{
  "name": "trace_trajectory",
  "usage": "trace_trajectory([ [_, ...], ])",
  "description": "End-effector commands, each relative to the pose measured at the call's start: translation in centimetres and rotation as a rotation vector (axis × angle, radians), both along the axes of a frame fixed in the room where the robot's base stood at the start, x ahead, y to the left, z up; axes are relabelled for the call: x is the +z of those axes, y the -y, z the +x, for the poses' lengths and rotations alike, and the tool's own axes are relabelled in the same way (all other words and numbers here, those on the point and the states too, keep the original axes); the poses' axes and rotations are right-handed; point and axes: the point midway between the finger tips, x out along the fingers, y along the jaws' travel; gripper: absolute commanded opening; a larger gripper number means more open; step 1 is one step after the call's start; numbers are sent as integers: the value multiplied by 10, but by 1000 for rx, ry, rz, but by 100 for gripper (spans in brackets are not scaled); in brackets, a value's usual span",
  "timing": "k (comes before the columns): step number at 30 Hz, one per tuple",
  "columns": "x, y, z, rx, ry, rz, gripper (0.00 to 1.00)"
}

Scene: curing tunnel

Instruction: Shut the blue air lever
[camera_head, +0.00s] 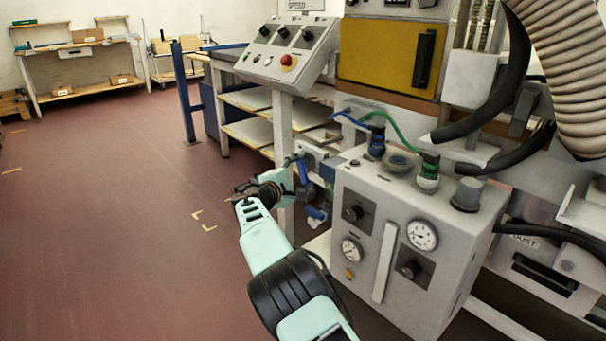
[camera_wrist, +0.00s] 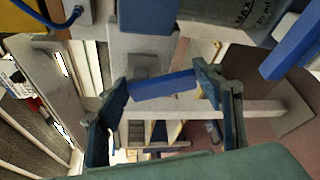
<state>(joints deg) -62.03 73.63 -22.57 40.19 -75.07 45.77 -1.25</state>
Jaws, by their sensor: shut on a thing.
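The blue air lever (camera_wrist: 162,85) is a plain blue bar, seen between my two fingertips in the wrist view. My gripper (camera_wrist: 163,98) is shut on it, one finger at each end of the visible bar. In the head view my gripper (camera_head: 287,180) is at the left side of the grey control box, beside the blue lever (camera_head: 303,170). My arm partly hides the fingers there, and the lever's pivot cannot be made out.
The grey control box (camera_head: 385,285) with gauges and knobs stands just right of my arm. Blue and green hoses rise from its top. A sloped button panel (camera_head: 288,50) is behind. A blue post (camera_head: 183,90) stands farther left. The red floor at left is clear.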

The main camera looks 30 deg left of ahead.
Motion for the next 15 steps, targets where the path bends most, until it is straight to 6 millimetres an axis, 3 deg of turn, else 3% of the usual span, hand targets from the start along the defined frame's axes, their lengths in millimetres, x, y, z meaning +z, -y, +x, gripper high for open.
trace_trajectory([
  [15,-4,-6,5,0,126,328,17],
])
